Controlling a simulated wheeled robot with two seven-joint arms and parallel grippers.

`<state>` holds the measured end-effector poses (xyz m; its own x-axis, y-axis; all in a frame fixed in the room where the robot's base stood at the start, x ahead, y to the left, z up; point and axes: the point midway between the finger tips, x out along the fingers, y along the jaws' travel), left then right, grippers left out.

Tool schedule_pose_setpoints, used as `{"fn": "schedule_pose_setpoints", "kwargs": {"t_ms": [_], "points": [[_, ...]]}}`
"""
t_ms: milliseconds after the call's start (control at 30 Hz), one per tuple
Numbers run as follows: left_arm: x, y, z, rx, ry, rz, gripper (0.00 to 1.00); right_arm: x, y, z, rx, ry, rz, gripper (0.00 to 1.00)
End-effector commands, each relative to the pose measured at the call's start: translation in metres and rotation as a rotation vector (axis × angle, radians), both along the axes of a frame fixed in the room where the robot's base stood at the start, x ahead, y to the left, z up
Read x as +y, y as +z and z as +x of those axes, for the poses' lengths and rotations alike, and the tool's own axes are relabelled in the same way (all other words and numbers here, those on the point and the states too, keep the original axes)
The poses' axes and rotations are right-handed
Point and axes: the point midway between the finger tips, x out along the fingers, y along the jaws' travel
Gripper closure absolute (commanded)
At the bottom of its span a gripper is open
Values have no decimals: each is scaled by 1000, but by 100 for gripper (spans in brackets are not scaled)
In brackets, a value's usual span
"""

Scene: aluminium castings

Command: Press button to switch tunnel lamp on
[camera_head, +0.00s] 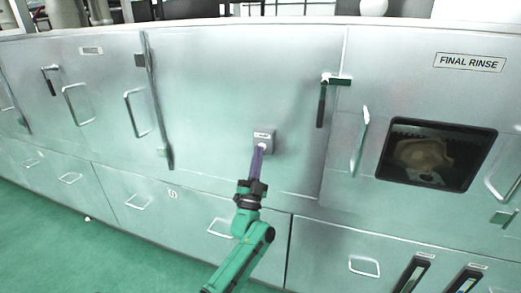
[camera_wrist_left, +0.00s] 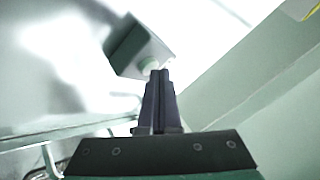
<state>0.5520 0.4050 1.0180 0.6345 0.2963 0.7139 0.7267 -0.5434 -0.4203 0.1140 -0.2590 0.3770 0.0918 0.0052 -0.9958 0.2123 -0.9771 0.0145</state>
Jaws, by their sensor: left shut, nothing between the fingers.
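A small grey switch box (camera_head: 266,136) with a label is fixed to the metal front of the machine, near the middle of the head view. Its round pale button (camera_head: 262,146) sits low on the box, partly hidden by my gripper. My left gripper (camera_head: 257,150) is shut and empty, its dark fingers pointing up at the button. In the left wrist view the box (camera_wrist_left: 138,48) is tilted, and the shut fingertips (camera_wrist_left: 159,72) are at the pale button (camera_wrist_left: 149,63). I cannot tell whether they touch it. My right gripper is not in view.
The metal machine front has several door handles, such as one at the left (camera_head: 137,113), and a latch (camera_head: 322,103) right of the box. A dark window (camera_head: 437,153) shows a casting (camera_head: 422,153) under a FINAL RINSE sign (camera_head: 469,62). Green floor (camera_head: 60,240) is open at lower left.

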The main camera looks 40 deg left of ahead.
Motion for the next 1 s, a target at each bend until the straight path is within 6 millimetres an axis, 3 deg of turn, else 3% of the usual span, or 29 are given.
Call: {"fn": "schedule_pose_setpoints", "kwargs": {"t_ms": [767, 1000], "points": [[-4, 0, -13, 1, 0, -1, 100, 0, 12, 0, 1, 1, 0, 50], [-13, 4, -37, 3, 0, -2, 100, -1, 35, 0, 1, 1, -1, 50]]}}
